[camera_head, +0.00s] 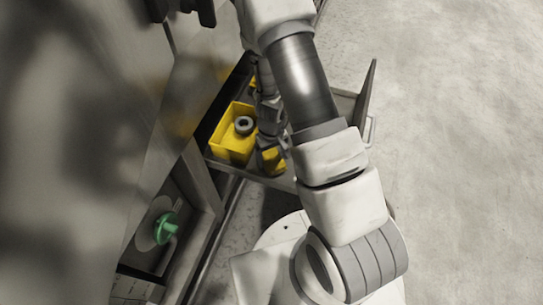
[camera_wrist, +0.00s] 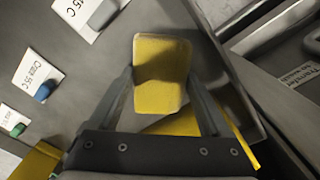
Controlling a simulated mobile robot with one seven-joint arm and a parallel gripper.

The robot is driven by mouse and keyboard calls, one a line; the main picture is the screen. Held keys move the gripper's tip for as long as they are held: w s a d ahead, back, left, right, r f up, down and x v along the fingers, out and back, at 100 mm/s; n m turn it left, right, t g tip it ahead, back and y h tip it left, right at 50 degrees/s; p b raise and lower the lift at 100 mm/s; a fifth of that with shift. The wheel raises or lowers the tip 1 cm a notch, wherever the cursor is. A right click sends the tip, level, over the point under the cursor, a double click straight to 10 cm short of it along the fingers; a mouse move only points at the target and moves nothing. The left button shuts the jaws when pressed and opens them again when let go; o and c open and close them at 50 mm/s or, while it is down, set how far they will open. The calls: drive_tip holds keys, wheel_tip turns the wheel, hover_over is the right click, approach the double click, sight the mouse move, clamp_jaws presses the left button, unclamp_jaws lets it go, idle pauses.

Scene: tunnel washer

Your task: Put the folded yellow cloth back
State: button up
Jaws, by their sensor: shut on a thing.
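The folded yellow cloth (camera_wrist: 162,72) is a rounded yellow block in the wrist view, partly in shadow. My gripper (camera_wrist: 160,92) is shut on it, with one finger along each side. In the head view my gripper (camera_head: 268,148) points down into an open grey drawer (camera_head: 345,104), largely hidden behind my arm. A patch of yellow (camera_head: 273,160) shows beside the fingers there; I cannot tell whether it is the cloth or something in the drawer. Below the cloth in the wrist view is another yellow surface (camera_wrist: 190,124), partly covered by the fingers.
A yellow bin (camera_head: 232,148) with a dark ring-shaped object (camera_head: 244,125) stands at the drawer's left. A green knob (camera_head: 166,228) sticks out from the machine front. The wrist view shows a blue knob (camera_wrist: 45,91) and white labels (camera_wrist: 38,74). The floor at right is clear.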

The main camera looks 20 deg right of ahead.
drive_tip(key=o, duration=1.4)
drive_tip(key=shift+f, duration=0.1)
wheel_tip(320, 180, up, 12)
drive_tip(key=p, duration=0.5)
wheel_tip(320, 180, up, 11)
drive_tip(key=t+y, duration=0.1)
hover_over(271, 157)
drive_tip(key=a, duration=0.3)
wheel_tip(271, 157, up, 11)
drive_tip(key=s+t+y, duration=0.1)
drive_tip(key=s+t, duration=0.1)
drive_tip(key=s+d+r+t, duration=0.1)
drive_tip(key=s+r, duration=0.3)
drive_tip(key=s+d+r+m+h, duration=0.1)
drive_tip(key=s+r, duration=0.3)
drive_tip(key=s+d+r+t+h, duration=0.1)
drive_tip(key=s+r, duration=0.3)
drive_tip(key=shift+r+m+t, duration=0.3)
drive_tip(key=shift+r+m, duration=0.1)
